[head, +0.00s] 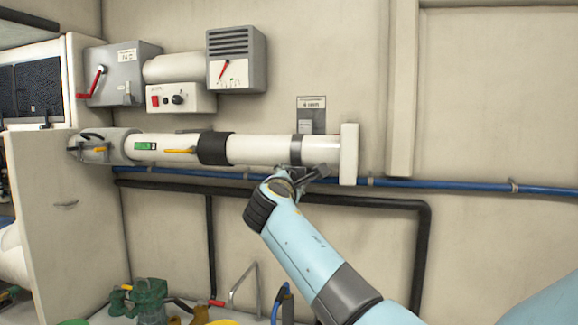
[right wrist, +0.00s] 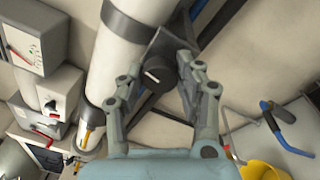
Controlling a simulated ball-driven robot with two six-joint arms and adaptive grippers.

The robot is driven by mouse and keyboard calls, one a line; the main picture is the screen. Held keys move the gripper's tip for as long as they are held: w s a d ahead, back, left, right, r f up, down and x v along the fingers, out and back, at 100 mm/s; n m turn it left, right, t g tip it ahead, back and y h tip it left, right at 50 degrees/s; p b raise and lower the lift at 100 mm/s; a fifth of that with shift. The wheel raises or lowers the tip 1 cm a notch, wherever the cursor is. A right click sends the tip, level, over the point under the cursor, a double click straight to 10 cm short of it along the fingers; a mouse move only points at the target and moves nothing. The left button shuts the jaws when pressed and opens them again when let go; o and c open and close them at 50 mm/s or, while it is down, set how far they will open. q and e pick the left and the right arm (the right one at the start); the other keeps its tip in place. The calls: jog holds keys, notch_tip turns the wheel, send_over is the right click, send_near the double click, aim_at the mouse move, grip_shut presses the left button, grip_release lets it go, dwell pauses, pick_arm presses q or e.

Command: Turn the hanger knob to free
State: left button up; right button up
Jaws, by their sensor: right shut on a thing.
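The hanger knob (right wrist: 158,74) is a dark round knob with a pale mark line, on a dark bracket below the white pipe in the right wrist view. My right gripper (right wrist: 160,68) has one finger on each side of it and is shut on it. In the head view my right gripper (head: 308,176) is just under the grey hanger band (head: 296,150) near the pipe's right end, and it hides the knob there. What the pale line points to cannot be read. My left gripper is not in view.
The white pipe (head: 265,149) runs along the wall, with a blue hose (head: 420,185) and a black pipe (head: 370,203) below. Wall boxes, including a grey gauge box (head: 236,60), hang upper left. A cabinet (head: 60,215) stands left. Wall to the right is clear.

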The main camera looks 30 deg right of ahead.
jog(key=shift+f+n+p, duration=0.1)
jog(key=shift+n+p, duration=0.45)
jog(key=shift+n, duration=0.65)
jog(key=o, duration=1.1)
jog(key=shift+o, duration=0.2)
jog(key=v, duration=0.7)
jog(key=shift+a, duration=0.25)
jog(key=shift+s, duration=0.15)
